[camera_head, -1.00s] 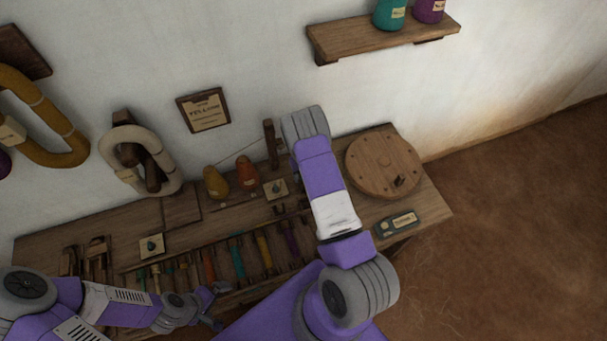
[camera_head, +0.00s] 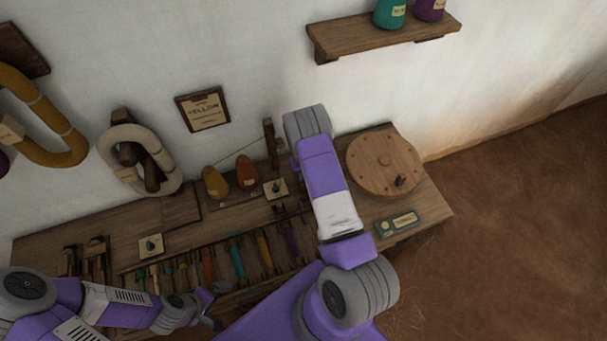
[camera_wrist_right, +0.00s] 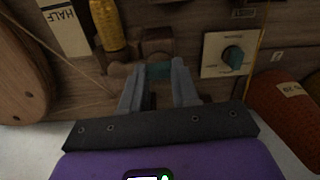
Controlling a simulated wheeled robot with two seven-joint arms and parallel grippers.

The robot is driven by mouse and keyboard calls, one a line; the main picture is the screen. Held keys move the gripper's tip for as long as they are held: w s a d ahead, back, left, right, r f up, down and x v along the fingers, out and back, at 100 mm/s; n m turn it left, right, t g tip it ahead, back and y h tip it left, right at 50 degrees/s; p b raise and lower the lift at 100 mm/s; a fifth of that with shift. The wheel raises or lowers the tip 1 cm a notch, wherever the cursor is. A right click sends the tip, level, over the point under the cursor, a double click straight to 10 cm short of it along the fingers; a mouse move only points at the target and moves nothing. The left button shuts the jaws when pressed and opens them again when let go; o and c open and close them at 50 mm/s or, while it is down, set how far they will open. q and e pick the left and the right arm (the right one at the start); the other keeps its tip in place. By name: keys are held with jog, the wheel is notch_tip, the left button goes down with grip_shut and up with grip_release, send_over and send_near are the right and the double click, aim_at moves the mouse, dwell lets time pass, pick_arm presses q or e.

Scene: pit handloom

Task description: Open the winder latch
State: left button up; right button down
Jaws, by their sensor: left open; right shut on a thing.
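In the head view this gripper and the latch are hidden behind my right arm. A yellow bobbin (camera_wrist_right: 108,25) is just left of the blocks. My left gripper (camera_head: 216,306) is open and empty over the front of the bench, far from the latch.
A round wooden wheel (camera_head: 384,163) with a small peg lies on the bench's right end, near a labelled dark plate (camera_head: 398,222). A plate with a teal knob (camera_wrist_right: 233,56) is beside my right gripper. Yellow (camera_head: 214,183) and orange (camera_head: 246,173) cones stand by the wall.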

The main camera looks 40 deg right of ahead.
jog(key=n+b, duration=0.3)
jog(key=n, duration=0.1)
jog(key=shift+f, duration=0.15)
jog(key=n+b, duration=0.2)
jog(key=n, duration=0.2)
jog(key=shift+n+b, duration=0.3)
jog(key=shift+b, duration=0.05)
jog(key=n+b, duration=0.1)
jog(key=n, duration=0.3)
jog(key=shift+s+b, duration=0.1)
jog(key=shift+b, duration=0.25)
jog(key=shift+n, duration=2.1)
jog(key=shift+b, duration=0.3)
jog(key=c, duration=0.8)
grip_release()
jog(key=shift+c, duration=0.2)
